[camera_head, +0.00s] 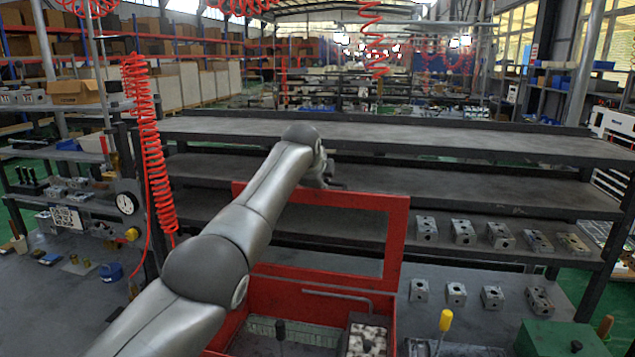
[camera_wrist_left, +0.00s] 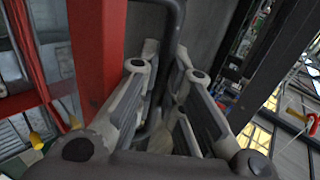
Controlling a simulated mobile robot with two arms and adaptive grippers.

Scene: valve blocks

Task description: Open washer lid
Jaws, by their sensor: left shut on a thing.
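The washer is a red box (camera_head: 288,292) at the bottom centre of the head view. Its lid, a red frame with a large opening (camera_head: 396,240), stands raised and roughly upright behind the box. My left arm reaches across the lid, and my left gripper (camera_head: 327,178) is at its top edge, partly hidden by the wrist. In the left wrist view, my left gripper (camera_wrist_left: 163,62) is shut on a dark grey bar handle (camera_wrist_left: 173,18) beside a red lid beam (camera_wrist_left: 97,50). My right gripper is not in view.
Several metal valve blocks (camera_head: 462,232) sit in rows to the right. A yellow-handled tool (camera_head: 445,320) and a green box (camera_head: 560,338) are at the lower right. Dark shelves (camera_head: 470,185) stand behind the lid. A red coiled hose (camera_head: 150,140) hangs at left.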

